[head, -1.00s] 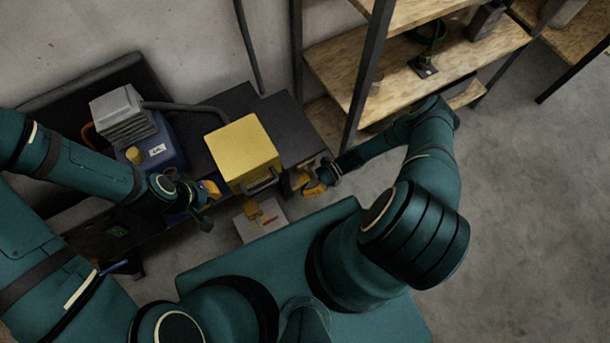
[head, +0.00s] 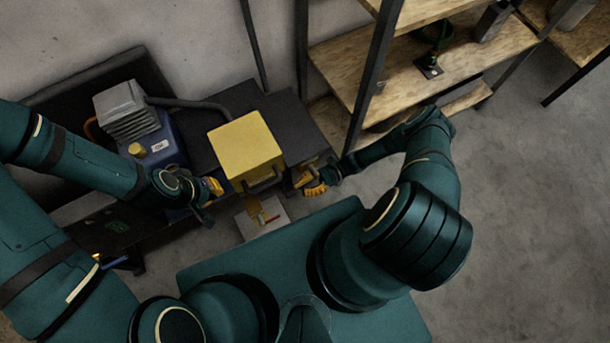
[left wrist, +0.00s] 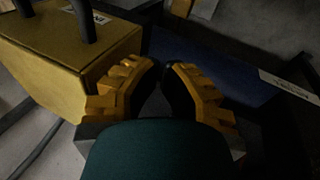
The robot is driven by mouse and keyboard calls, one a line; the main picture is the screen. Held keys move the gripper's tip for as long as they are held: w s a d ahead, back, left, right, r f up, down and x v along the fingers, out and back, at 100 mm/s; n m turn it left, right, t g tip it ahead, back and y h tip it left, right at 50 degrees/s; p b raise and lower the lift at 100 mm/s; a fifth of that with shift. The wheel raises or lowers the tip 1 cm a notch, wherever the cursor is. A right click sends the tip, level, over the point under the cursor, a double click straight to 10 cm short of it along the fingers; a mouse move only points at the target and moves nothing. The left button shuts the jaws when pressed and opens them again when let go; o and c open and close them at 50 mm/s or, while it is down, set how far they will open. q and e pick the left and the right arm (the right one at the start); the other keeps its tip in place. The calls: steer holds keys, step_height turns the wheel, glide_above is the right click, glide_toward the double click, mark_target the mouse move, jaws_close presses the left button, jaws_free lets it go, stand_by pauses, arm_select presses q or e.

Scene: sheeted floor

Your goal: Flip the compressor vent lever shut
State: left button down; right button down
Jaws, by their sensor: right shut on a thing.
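A blue machine with a grey finned top (head: 127,108), a yellow cap and a white label stands on the dark bench at left; it looks like the compressor. I cannot make out a vent lever for certain. A pale box (head: 243,228) with yellow and red parts on top sits low in front of the bench. My left gripper (head: 217,187) is between the blue machine and the yellow box; the left wrist view shows its fingers (left wrist: 164,72) apart with nothing between them. My right gripper (head: 310,178) is shut at the bench's right front, on something its fingers hide.
The yellow box (head: 243,145) with a front handle stands on the bench between my grippers; its side fills the left of the left wrist view (left wrist: 60,65). A hose runs behind it. A wooden shelf (head: 400,85) stands at right. The floor at right is clear.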

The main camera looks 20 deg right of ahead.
stand_by(0.7)
steer(key=w+d, duration=0.1)
steer(key=d, duration=1.1)
steer(key=shift+f, duration=0.15)
